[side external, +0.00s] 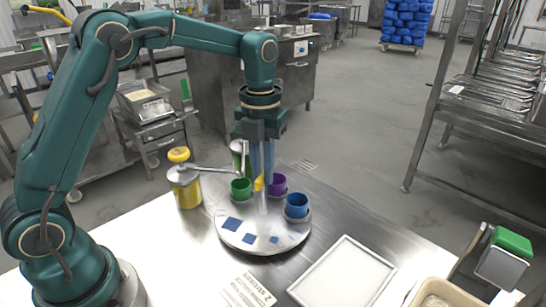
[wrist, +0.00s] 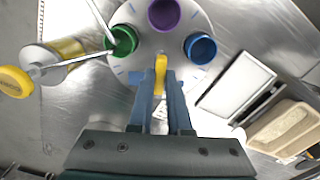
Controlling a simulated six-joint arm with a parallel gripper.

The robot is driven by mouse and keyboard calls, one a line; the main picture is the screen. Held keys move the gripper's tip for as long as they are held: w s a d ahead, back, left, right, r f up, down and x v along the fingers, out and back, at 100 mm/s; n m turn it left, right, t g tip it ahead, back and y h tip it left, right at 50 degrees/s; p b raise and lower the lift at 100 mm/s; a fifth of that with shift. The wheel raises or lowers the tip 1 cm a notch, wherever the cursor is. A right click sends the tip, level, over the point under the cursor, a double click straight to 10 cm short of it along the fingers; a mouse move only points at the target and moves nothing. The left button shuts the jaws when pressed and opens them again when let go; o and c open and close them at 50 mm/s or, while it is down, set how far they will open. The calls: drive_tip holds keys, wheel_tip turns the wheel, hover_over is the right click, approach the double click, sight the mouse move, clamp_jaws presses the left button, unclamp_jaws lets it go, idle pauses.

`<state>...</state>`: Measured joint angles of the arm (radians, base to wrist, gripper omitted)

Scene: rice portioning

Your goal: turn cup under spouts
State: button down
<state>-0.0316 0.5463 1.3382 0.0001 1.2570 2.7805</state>
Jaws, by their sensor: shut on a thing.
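A round pale turntable (side external: 262,240) carries a green cup (side external: 241,188), a purple cup (side external: 278,184) and a blue cup (side external: 297,205). In the wrist view the green cup (wrist: 123,40) is at the left, the purple cup (wrist: 164,14) at the top and the blue cup (wrist: 200,48) at the right. My gripper (side external: 262,178) points down over the turntable, its blue fingers shut on a yellow handle (wrist: 160,74). A yellow canister (side external: 187,190) has a spout reaching to the green cup. A second spout (wrist: 101,18) also ends there.
A green-marked canister (side external: 238,150) stands behind the turntable. A white tray (side external: 343,272), a printed card (side external: 248,290) and a pale bin (side external: 440,294) of grain-like stuff lie to the front and right. A device with a green top (side external: 513,242) is at far right.

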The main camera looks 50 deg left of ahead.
drive_tip(key=shift+r+m, duration=0.1)
drive_tip(key=shift+m, duration=0.3)
idle(0.3)
drive_tip(key=c, duration=0.9)
unclamp_jaws()
drive_tip(key=shift+o, duration=0.2)
drive_tip(key=shift+r, duration=2.55)
